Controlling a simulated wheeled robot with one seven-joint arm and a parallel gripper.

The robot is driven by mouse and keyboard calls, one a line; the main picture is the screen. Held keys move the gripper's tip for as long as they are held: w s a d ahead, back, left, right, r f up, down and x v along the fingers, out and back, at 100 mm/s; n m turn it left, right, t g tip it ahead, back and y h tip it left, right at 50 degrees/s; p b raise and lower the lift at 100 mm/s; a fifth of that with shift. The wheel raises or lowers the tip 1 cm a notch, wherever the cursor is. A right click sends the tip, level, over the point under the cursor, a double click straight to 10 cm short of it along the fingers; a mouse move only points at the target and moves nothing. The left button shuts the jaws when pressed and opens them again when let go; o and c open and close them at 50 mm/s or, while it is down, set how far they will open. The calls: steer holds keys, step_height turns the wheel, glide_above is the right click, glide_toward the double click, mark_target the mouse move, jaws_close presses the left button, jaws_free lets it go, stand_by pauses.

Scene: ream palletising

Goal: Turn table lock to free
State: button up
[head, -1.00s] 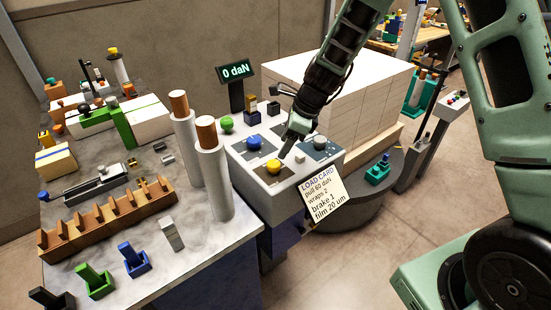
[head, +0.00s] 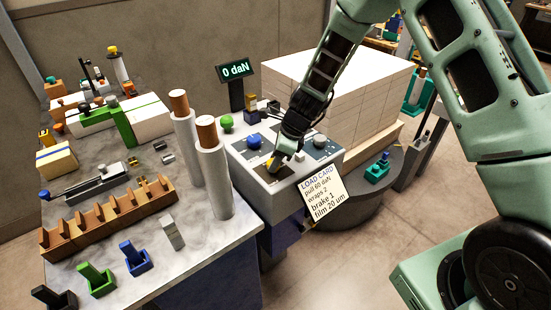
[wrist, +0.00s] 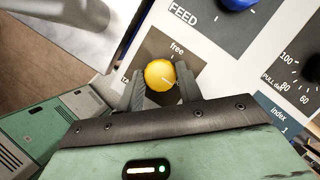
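The table lock is a round yellow knob (wrist: 160,75) on a dark square plate in the wrist view, with the word "free" printed above and right of it. A short pale mark shows on the knob's lower right. My gripper (wrist: 158,84) is open, one finger on each side of the knob, with a narrow gap visible; I cannot tell whether either finger touches. In the head view my gripper (head: 274,162) is down at the front of the white control panel (head: 287,190) and mostly hides the yellow knob.
A blue FEED knob (wrist: 237,3) sits close by, above and right of the yellow one. A grey knob (head: 320,141) and a green knob (head: 227,121) are also on the panel. The load card (head: 322,198) hangs in front. White rolls (head: 214,180) stand to the left.

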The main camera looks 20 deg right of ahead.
steer(key=shift+n, duration=0.4)
steer(key=n+g+p, duration=0.1)
steer(key=n, duration=0.2)
steer(key=shift+w+r, duration=0.1)
steer(key=shift+w, duration=0.05)
steer(key=n+g, duration=0.2)
steer(key=n, duration=0.2)
steer(key=shift+w+p, duration=0.15)
steer(key=shift+p, duration=0.2)
steer(key=n+g, duration=0.1)
steer(key=n, duration=0.2)
steer(key=n+g+b, duration=0.1)
steer(key=n, duration=0.1)
steer(key=shift+w+n+h, duration=0.1)
steer(key=shift+n+h, duration=0.2)
steer(key=shift+n, duration=0.1)
steer(key=n+h+b, duration=0.1)
steer(key=n, duration=0.3)
steer(key=shift+w+a+g, duration=0.1)
steer(key=shift+a+g, duration=0.05)
steer(key=shift+g, duration=0.25)
steer(key=shift+n, duration=0.3)
steer(key=o, duration=1)
steer(key=b+v, duration=0.3)
steer(key=v, duration=1.4)
steer(key=shift+w+a+b, duration=0.2)
steer(key=shift+a+b, duration=0.05)
steer(key=shift+b, duration=0.05)
